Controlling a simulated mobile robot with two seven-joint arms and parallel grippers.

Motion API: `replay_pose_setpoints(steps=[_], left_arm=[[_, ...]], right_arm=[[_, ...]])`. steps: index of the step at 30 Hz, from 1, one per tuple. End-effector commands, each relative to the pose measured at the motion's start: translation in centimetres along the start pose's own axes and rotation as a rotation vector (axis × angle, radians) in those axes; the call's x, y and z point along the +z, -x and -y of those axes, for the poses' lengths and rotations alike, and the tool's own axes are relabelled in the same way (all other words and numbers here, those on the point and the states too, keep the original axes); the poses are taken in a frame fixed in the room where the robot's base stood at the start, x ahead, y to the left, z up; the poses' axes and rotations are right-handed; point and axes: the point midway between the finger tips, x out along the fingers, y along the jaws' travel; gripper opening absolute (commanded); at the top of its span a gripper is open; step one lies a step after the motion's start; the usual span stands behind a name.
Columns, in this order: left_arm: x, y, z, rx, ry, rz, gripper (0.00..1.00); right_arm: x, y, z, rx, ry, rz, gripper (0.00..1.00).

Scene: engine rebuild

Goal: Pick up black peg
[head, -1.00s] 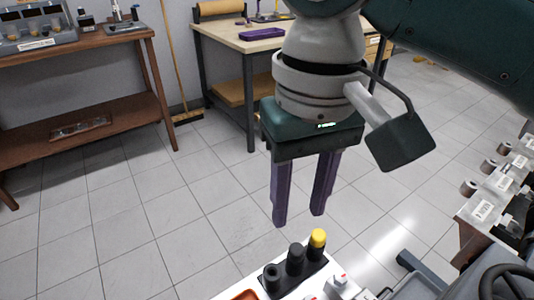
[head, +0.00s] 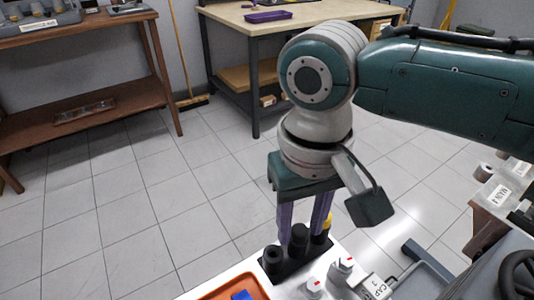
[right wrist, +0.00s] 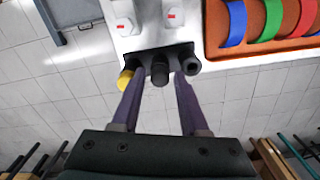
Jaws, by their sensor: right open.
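A black peg (head: 299,238) stands upright in the middle of a dark holder (head: 290,266) at the edge of the white work surface. It also shows in the right wrist view (right wrist: 159,72), between my finger tips. A second dark, hollow-topped cylinder (head: 272,259) stands on its left in the head view. A yellow-topped peg (right wrist: 126,79) stands on its other side, mostly behind a finger in the head view. My right gripper (head: 301,230) is open and empty, its purple fingers pointing down on either side of the middle peg. Whether they touch it I cannot tell. My left gripper is out of view.
An orange tray (right wrist: 212,40) with blue, green and red curved pieces lies beside the holder. White blocks with red marks (head: 313,288) stand close to it. A dark wheel-like part (head: 519,272) is at the right. Open floor lies beyond the holder.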

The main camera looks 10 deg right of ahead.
Motion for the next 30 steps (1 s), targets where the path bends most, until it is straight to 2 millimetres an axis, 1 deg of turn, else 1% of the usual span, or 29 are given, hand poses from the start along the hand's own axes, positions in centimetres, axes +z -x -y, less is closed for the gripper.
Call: replay_pose_setpoints(steps=[3,15,30], left_arm=[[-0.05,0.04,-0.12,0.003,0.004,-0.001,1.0],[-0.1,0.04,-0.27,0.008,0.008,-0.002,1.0],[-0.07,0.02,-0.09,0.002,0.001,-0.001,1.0]], right_arm=[[0.01,0.04,0.01,0.0,0.0,0.0,0.44],[0.01,0.06,0.01,0.0,0.0,0.0,0.0],[0.0,0.08,0.01,0.0,0.0,0.0,0.0]])
